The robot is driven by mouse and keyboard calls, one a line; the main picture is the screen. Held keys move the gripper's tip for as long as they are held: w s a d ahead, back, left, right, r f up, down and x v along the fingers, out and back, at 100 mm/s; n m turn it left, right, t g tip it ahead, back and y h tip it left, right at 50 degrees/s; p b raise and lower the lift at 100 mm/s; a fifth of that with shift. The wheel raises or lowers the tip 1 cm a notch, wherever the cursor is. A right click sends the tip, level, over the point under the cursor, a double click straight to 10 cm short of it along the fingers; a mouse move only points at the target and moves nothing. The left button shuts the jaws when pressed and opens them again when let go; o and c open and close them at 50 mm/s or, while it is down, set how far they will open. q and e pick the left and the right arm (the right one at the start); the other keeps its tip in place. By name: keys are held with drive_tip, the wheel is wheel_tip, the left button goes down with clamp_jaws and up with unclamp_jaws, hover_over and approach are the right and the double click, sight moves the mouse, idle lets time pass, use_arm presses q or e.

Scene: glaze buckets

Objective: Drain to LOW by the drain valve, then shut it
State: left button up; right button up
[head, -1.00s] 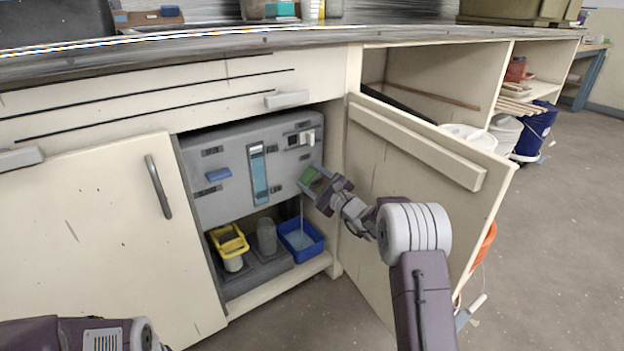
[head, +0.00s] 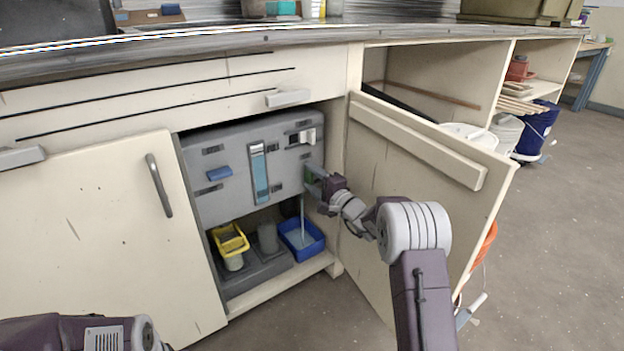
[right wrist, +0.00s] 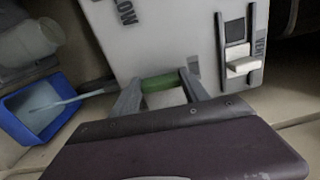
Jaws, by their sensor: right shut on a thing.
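My right gripper (head: 314,178) is shut on the green drain valve handle (right wrist: 160,83) at the lower right of the grey tank (head: 222,198). In the right wrist view the green handle lies between the two fingers. A pale stream (head: 302,215) falls from below the valve into the blue bin (head: 290,232), which holds liquid. The tank's front has a tall sight gauge (head: 259,172) with a blue column. The exact level against its marks is too small to read. A LOW label (right wrist: 125,12) shows in the right wrist view. My left gripper is out of view.
A white VENT slider (right wrist: 242,65) sits on the tank's upper right. A yellow bin (head: 230,240) and a grey cylinder (head: 268,238) stand below the tank. The open cabinet door (head: 420,200) stands close right of my right arm.

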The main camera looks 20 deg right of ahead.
drive_tip(key=shift+f+n, duration=0.1)
drive_tip(key=shift+n, duration=0.4)
drive_tip(key=o, duration=1.4)
drive_tip(key=shift+s, duration=0.15)
drive_tip(key=p+v, duration=0.4)
drive_tip(key=v, duration=0.5)
drive_tip(key=shift+p, duration=0.35)
